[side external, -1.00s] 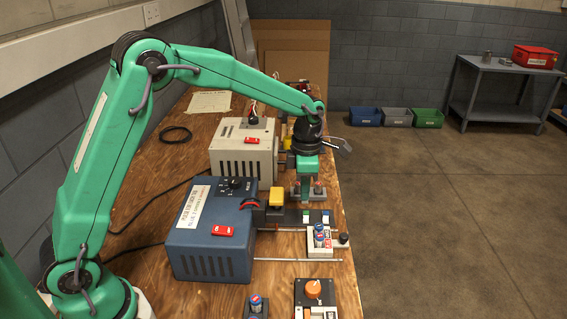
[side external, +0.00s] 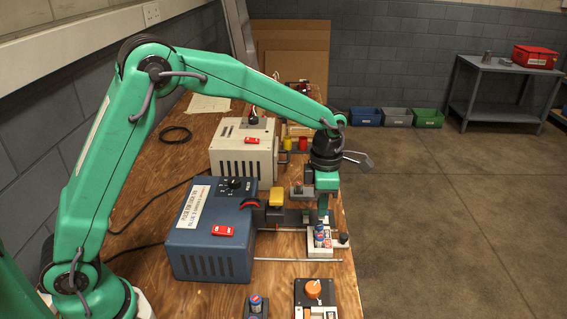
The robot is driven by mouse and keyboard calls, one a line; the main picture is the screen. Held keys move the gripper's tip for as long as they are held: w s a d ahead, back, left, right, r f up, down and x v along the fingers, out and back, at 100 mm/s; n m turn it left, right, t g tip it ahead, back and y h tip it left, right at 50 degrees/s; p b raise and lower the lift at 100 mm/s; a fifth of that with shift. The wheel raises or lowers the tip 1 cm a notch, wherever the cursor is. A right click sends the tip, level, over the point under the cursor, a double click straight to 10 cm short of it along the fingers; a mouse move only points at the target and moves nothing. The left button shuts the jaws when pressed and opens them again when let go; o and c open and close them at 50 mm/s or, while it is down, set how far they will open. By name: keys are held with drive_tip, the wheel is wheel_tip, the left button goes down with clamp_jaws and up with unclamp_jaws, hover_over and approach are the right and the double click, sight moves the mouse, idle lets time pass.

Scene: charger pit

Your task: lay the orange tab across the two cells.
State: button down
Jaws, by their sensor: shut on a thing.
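A small pair of upright cells (side external: 319,236), blue and red, stands in a white holder (side external: 317,253) at the bench's right edge. My gripper (side external: 323,215) points down just behind and above the cells in this view. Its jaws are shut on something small. What they hold is hidden or too small to make out, and I cannot pick out the orange tab. I cannot tell whether the gripper or its load touches the cells.
A blue box (side external: 212,238) with a yellow block (side external: 276,199) beside it stands left of the cells. A grey fixture (side external: 302,193) is behind. A dark panel with an orange knob (side external: 313,289) and another cell (side external: 255,304) are in front. A thin rod (side external: 300,260) lies before the holder.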

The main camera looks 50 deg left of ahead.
sight(321, 218)
drive_tip(key=shift+f, duration=2.55)
drive_tip(key=shift+f, duration=0.4)
drive_tip(key=c, duration=1.3)
unclamp_jaws()
drive_tip(key=shift+c, duration=0.2)
drive_tip(key=shift+r, duration=0.1)
drive_tip(key=shift+r, duration=3.4)
drive_tip(key=shift+r, duration=0.1)
